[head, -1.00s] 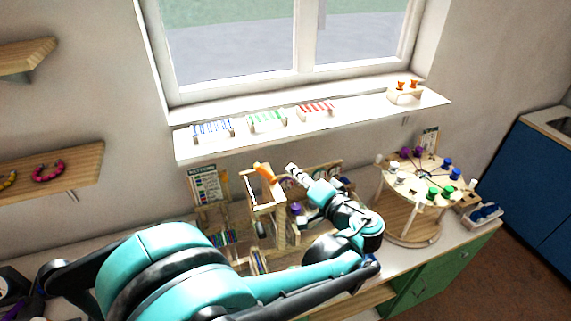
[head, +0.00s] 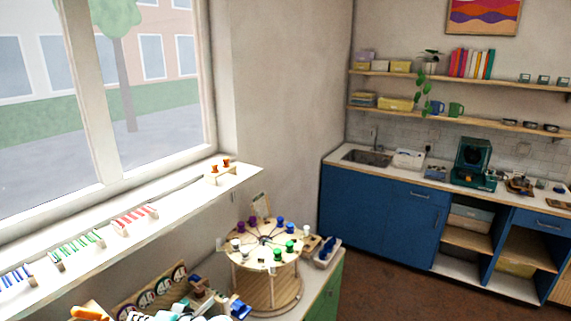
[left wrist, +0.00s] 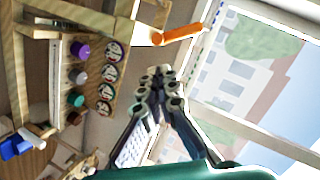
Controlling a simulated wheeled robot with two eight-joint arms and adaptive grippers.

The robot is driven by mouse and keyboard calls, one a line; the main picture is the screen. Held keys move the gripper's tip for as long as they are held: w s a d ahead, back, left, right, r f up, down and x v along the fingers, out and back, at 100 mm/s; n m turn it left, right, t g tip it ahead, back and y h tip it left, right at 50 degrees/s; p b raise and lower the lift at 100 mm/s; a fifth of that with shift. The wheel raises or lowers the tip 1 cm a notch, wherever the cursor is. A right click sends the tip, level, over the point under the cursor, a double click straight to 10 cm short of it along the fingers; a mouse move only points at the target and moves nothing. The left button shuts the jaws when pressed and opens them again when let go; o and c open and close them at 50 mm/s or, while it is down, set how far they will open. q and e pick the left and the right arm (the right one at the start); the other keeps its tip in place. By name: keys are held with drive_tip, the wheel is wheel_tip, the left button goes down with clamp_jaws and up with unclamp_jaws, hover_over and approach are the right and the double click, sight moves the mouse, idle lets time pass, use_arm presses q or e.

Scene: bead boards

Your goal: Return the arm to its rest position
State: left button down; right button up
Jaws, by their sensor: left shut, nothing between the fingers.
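My left gripper (left wrist: 158,82) points up the middle of the left wrist view, its fingers together with nothing between them. In the head view only a small part of it (head: 140,316) shows at the bottom edge, between an orange piece (head: 90,313) and the round bead stand. In the left wrist view the orange cylinder (left wrist: 180,35) lies just beyond the fingertips, apart from them as far as I can tell. My right gripper is in neither view.
The round wooden stand (head: 265,290) with coloured knobs stands at the worktop's right end. A wooden rack (left wrist: 105,82) with round discs and coloured spools is left of my fingers in the wrist view. Bead boards line the windowsill (head: 185,208). Blue cabinets (head: 375,215) stand across open floor.

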use_arm(q)
drive_tip(key=s+d+f+m+h+b, duration=0.1)
drive_tip(key=s+d+f+h+b, duration=0.15)
drive_tip(key=f, duration=0.35)
drive_tip(key=s+d+f+h+b, duration=0.1)
drive_tip(key=d+f+h+b, duration=0.15)
drive_tip(key=f, duration=0.25)
use_arm(e)
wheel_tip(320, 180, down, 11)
drive_tip(key=b, duration=0.4)
drive_tip(key=shift+b, duration=0.3)
use_arm(q)
drive_tip(key=s+d+f+t+h, duration=0.1)
drive_tip(key=d+f+h, duration=0.3)
drive_tip(key=d, duration=0.2)
drive_tip(key=s+d+f+m+t+h, duration=0.1)
drive_tip(key=s+d+f+h, duration=0.1)
drive_tip(key=d+f+h, duration=0.2)
drive_tip(key=d, duration=0.3)
drive_tip(key=shift+s+f+t, duration=0.2)
drive_tip(key=shift+t, duration=0.1)
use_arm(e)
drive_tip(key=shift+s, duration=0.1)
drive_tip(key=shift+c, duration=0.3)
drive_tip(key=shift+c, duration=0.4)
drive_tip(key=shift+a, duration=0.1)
